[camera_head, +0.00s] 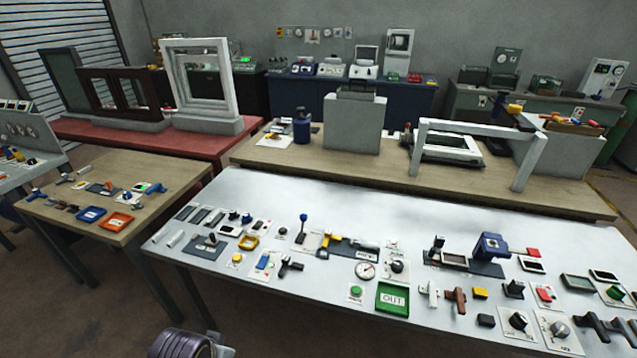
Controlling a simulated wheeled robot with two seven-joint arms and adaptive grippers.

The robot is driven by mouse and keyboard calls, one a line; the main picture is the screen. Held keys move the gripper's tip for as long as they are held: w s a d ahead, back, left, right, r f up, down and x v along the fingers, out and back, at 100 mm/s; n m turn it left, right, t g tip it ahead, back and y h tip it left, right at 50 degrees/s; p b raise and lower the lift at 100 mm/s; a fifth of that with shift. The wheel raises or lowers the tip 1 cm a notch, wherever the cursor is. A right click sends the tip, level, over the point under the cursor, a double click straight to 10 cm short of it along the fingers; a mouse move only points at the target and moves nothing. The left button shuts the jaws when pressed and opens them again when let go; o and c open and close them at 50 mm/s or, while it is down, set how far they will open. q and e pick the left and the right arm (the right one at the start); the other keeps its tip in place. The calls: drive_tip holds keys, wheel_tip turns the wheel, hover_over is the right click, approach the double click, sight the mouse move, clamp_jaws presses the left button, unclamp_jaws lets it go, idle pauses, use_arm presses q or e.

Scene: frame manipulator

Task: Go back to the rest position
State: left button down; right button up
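Neither of my grippers shows clearly in the head view. A dark, rounded part with a small light metal piece shows at the bottom edge, left of the middle. It looks like part of one of my arms, and no fingertips can be made out on it. It is in front of the light grey table (300,195) and apart from it. No right arm is in view. The table carries many small panels, knobs and levers, among them a green OUT tray (392,311) and a blue clamp-like device (490,247).
A wooden table (150,168) with small parts stands at the left. Behind are a red bench (95,132) with window frames and a long wooden bench (258,153) with a white frame (423,128). Bare floor (60,310) shows at the lower left.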

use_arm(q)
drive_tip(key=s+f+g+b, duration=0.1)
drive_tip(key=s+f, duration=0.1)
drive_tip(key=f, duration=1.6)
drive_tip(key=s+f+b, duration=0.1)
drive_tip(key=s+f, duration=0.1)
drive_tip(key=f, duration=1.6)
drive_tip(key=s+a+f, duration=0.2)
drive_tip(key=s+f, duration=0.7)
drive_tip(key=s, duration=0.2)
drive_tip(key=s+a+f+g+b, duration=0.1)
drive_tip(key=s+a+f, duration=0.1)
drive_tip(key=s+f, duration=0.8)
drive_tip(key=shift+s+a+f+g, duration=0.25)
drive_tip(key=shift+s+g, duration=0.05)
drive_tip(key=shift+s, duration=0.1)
